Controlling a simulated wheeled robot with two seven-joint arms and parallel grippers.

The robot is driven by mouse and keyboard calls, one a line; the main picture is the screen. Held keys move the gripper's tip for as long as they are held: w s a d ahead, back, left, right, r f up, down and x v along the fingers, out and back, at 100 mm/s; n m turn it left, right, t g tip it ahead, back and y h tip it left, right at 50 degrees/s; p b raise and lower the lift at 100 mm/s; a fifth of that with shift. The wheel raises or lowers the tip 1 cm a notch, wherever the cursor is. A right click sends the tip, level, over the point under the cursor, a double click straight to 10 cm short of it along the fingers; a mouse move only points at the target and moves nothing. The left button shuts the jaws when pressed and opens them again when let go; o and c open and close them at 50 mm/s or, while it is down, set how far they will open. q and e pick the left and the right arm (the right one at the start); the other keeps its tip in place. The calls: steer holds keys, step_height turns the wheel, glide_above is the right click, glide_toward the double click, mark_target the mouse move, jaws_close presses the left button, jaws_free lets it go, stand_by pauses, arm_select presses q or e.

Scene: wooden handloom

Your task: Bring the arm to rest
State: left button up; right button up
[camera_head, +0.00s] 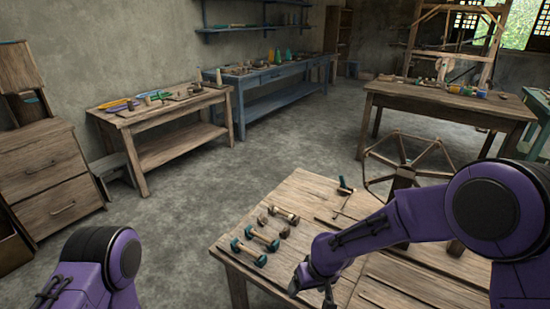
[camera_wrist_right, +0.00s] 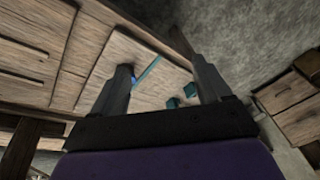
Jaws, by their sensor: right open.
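My right arm (camera_head: 365,240) is purple and reaches in from the right over the near wooden table. My right gripper (camera_head: 312,284) hangs low over that table's front part, left of the arm. In the wrist view its two dark fingers (camera_wrist_right: 160,85) stand apart with nothing held between them. Of my left arm (camera_head: 105,262), only a purple and black link shows at the lower left; its gripper is out of the picture.
Several spools with teal or brown ends (camera_head: 262,238) lie on the near wooden table (camera_head: 300,190), left of the right gripper. A spoked wooden wheel (camera_head: 408,160) stands behind the right arm. Benches line the back. The grey floor (camera_head: 200,195) on the left is clear.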

steer(key=s+d+f+m+t+h, duration=0.1)
steer(key=s+d+f+m+t, duration=0.3)
steer(key=s+d+f+m, duration=0.45)
steer(key=s+d+f+g+h, duration=0.1)
steer(key=s+d+f+h, duration=0.1)
steer(key=s+d, duration=0.4)
steer(key=s+d+f+m+g+h, duration=0.1)
steer(key=s+d+f+h, duration=0.1)
steer(key=s+d, duration=0.5)
steer(key=s+f, duration=0.1)
steer(key=s, duration=0.4)
steer(key=shift+s+f+p, duration=0.15)
steer(key=shift+f+p, duration=0.05)
steer(key=shift+p, duration=0.1)
steer(key=shift+d, duration=0.1)
